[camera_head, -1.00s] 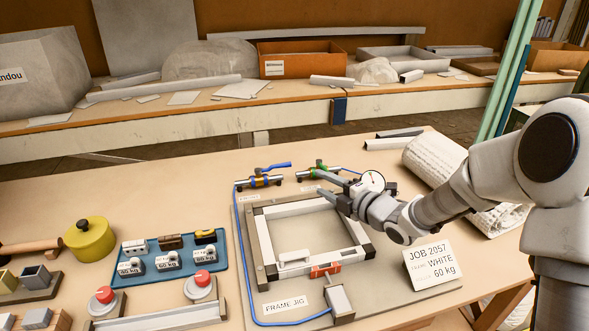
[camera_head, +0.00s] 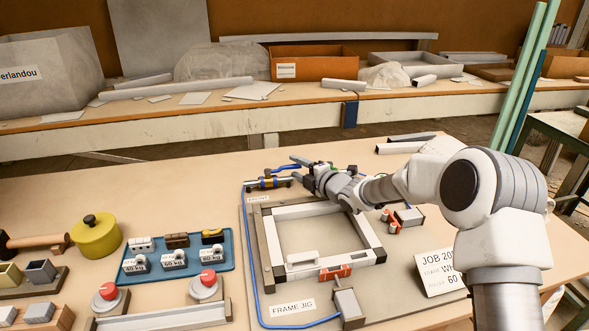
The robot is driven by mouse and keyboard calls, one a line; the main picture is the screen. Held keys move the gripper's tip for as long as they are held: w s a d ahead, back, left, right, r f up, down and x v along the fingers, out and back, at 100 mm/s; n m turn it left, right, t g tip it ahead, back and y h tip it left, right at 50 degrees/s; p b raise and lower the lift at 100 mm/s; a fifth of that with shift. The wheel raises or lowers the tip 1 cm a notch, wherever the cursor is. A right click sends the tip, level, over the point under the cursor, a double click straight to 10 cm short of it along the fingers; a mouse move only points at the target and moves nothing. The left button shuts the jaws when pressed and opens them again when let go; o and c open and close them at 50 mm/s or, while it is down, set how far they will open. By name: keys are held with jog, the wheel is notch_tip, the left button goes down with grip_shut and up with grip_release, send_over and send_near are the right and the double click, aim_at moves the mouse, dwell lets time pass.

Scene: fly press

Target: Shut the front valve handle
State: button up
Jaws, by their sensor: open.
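A small valve (camera_head: 266,183) with a blue and yellow body stands behind the frame jig, at its back left. Its blue lever handle (camera_head: 283,168) points right, toward my gripper. The small label in front of it is too small to read. My gripper (camera_head: 294,167) is open, with its two fingers pointing left. The tip of the blue handle lies between or just behind the fingertips; I cannot tell if they touch it.
The frame jig (camera_head: 262,240) holds a light rectangular frame (camera_head: 365,232) with red clamps. A blue hose (camera_head: 247,235) runs down its left side. A blue tray (camera_head: 222,238) with weights stands to the left. A job card (camera_head: 440,270) stands at the right.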

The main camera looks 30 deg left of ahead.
jog(key=shift+x, duration=0.8)
grip_shut()
dwell(1.0)
